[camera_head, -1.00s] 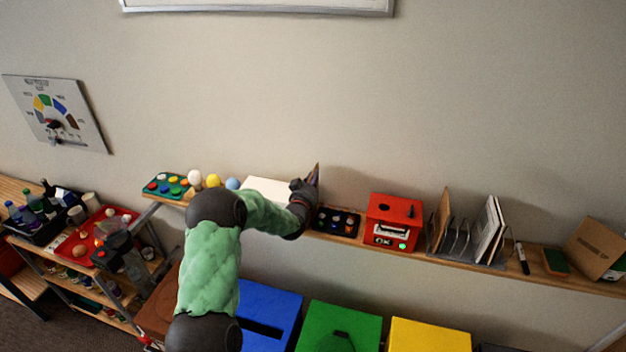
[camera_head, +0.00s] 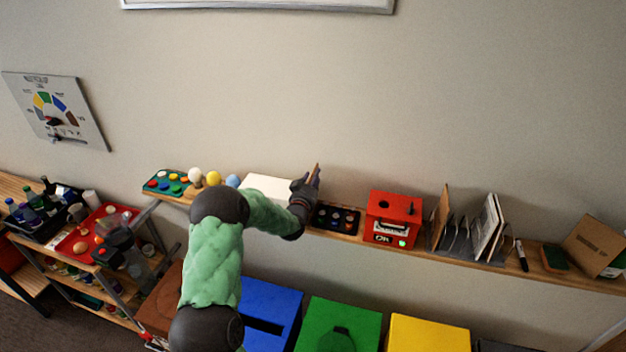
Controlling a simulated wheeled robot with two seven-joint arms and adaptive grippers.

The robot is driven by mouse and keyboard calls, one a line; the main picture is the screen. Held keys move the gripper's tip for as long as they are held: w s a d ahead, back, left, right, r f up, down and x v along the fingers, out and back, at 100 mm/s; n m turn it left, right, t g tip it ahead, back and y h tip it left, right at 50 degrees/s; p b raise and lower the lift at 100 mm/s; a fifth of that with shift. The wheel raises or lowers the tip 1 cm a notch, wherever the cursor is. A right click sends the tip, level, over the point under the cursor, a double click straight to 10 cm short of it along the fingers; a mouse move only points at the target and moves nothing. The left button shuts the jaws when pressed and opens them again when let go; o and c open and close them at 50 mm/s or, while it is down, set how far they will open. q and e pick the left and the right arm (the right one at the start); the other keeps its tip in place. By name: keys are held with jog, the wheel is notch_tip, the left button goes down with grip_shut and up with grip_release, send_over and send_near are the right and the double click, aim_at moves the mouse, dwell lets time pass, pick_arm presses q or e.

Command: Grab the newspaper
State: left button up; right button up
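A printed, pale sheet that looks like the newspaper (camera_head: 486,226) stands tilted in a wire rack on the right part of the wall shelf. My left gripper (camera_head: 311,178) is over the shelf left of the red box, well apart from that sheet. A thin brown piece sticks up at its tip. I cannot tell whether this is a finger or a held thing, nor whether the gripper is open. My green-sleeved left arm hides part of the shelf. My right gripper is not in view.
The shelf (camera_head: 345,238) also holds a red box (camera_head: 393,218), a dark tray (camera_head: 336,218), a brown panel (camera_head: 440,215), a marker (camera_head: 521,254) and a cardboard box (camera_head: 594,247). Blue (camera_head: 271,309), green (camera_head: 340,325) and yellow (camera_head: 429,334) bins stand below.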

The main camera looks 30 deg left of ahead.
pick_arm(q)
jog(key=shift+r, duration=0.15)
jog(key=b+v, duration=0.2)
jog(key=v, duration=1)
jog(key=shift+b, duration=0.3)
